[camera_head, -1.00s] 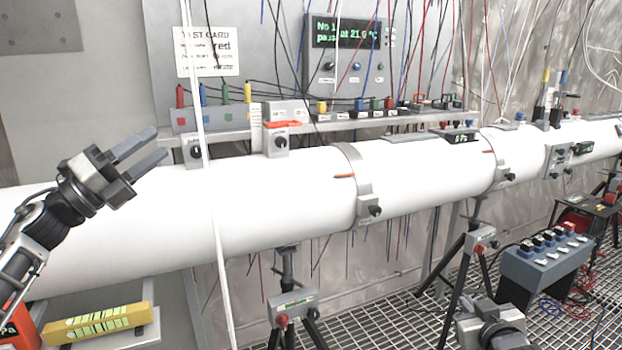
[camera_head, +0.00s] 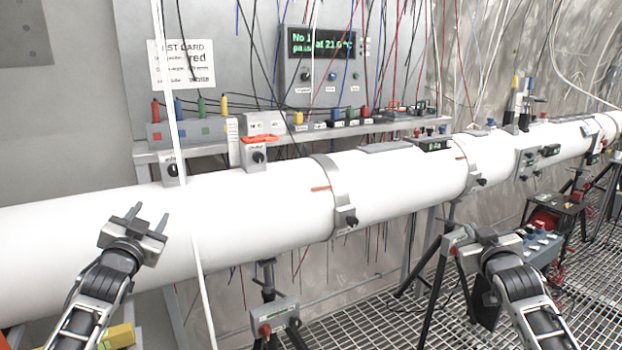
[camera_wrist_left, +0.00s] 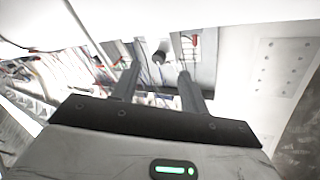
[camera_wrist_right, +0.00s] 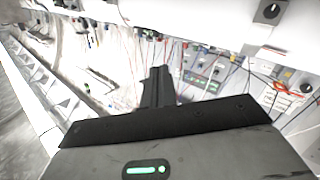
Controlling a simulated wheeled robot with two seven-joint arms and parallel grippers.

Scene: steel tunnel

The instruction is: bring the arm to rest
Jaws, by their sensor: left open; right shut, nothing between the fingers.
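My left gripper (camera_head: 148,215) is open and empty at the lower left of the head view, in front of the white pipe (camera_head: 265,205). Its two separate fingers (camera_wrist_left: 160,88) also show in the left wrist view, with nothing between them. My right gripper (camera_head: 482,232) is at the lower right of the head view, below the pipe, and its fingertips are hard to make out there. In the right wrist view its fingers (camera_wrist_right: 158,85) are together and hold nothing. Both forearms come up from the bottom of the head view.
A shelf (camera_head: 300,135) with coloured plugs and small boxes runs behind the pipe. A thin white cable (camera_head: 182,150) hangs in front of the pipe beside my left gripper. A tripod box (camera_head: 272,315), a blue switch box (camera_head: 540,247) and a yellow block (camera_head: 120,336) stand low. Grating covers the floor.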

